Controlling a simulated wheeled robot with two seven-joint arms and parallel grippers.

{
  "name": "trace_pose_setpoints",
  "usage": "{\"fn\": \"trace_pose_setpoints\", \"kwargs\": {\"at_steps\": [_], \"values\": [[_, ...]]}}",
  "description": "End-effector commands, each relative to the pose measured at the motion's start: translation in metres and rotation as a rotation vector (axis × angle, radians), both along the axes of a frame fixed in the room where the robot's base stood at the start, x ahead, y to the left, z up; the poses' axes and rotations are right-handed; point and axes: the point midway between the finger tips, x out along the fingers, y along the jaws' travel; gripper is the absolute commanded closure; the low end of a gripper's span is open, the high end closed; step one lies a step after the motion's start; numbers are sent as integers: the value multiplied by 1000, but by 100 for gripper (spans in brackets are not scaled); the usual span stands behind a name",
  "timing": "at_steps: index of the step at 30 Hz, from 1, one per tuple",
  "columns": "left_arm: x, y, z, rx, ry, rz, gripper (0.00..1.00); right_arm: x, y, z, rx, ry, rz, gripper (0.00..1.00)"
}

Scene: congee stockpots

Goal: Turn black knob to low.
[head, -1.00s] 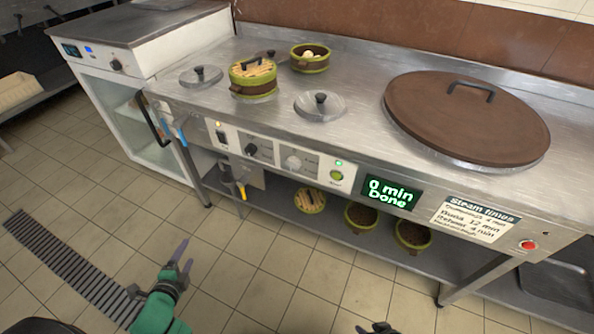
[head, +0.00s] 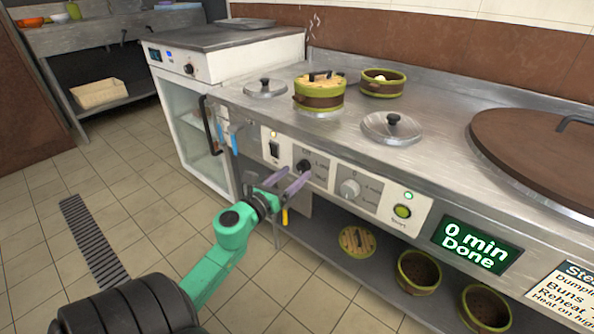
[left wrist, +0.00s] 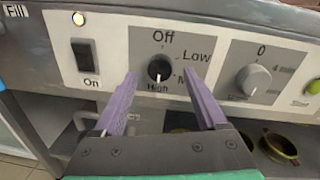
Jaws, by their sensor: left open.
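The black knob (head: 303,166) is on the front control panel of the steel steamer counter. In the left wrist view the knob (left wrist: 159,70) has Off above it, Low at upper right, a partly hidden M label at lower right and High below. Its white mark points down towards High. My left gripper (head: 294,179) is open, its purple fingers pointing at the panel. In the left wrist view its fingertips (left wrist: 160,74) lie on either side of the knob; I cannot tell whether they touch the panel. My right gripper is out of view.
A grey timer knob (head: 349,189) is right of the black knob, and an On switch (head: 274,150) is left. A green button (head: 402,211) and a display reading 0 min Done (head: 476,246) are further right. A yellow-handled valve (head: 284,216) hangs below the panel.

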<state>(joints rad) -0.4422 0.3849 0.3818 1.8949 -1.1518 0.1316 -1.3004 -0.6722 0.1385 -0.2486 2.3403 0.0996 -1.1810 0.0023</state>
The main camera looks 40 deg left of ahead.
Motion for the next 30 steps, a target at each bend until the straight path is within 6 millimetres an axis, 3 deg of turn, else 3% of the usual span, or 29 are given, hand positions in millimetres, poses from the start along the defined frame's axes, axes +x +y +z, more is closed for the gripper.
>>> {"fn": "trace_pose_setpoints", "kwargs": {"at_steps": [4, 11, 12, 18, 26, 30], "values": [[17, 2, 0, -1, 0, 1, 26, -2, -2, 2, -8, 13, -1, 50], [20, 2, -1, -2, 1, 2, 26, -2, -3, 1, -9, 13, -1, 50], [19, 2, -1, -3, 1, 1, 29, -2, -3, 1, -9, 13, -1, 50], [19, 2, -1, -3, 1, 1, 100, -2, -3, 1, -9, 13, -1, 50], [19, 2, 0, -19, 1, 2, 100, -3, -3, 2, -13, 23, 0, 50], [19, 2, 1, -58, 0, 1, 100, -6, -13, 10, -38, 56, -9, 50]]}}
